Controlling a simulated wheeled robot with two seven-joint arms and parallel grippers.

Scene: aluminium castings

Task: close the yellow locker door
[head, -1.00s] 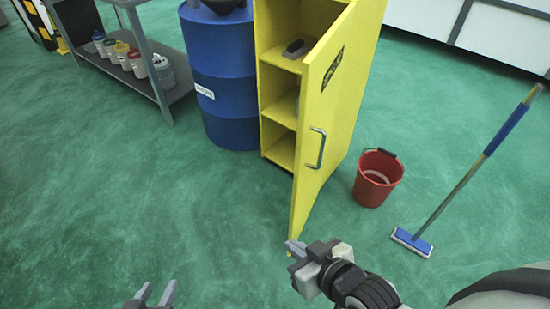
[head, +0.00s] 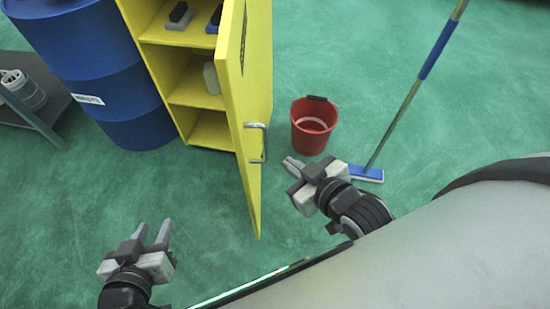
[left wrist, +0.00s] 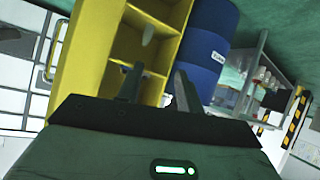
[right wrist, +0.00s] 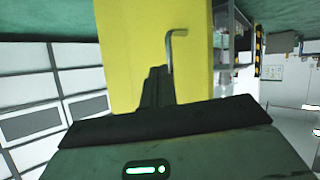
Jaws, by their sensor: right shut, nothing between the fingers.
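The yellow locker (head: 158,68) stands open in the head view, with several shelves showing. Its yellow door (head: 250,92) is swung out toward me, with a metal handle (head: 257,142) on its outer face. My right gripper (head: 292,168) is shut and empty, just right of the door and apart from the handle in the picture. The right wrist view shows the door face (right wrist: 140,45) and handle (right wrist: 171,50) ahead of its fingers. My left gripper (head: 153,232) is open and empty, left of the door, and its wrist view faces the locker's open shelves (left wrist: 128,45).
A blue barrel (head: 100,60) stands close at the locker's left. A grey shelf rack (head: 40,125) is at the far left. A red bucket (head: 313,128) and a blue mop (head: 425,65) stand right of the door. Green floor is clear in front of the locker.

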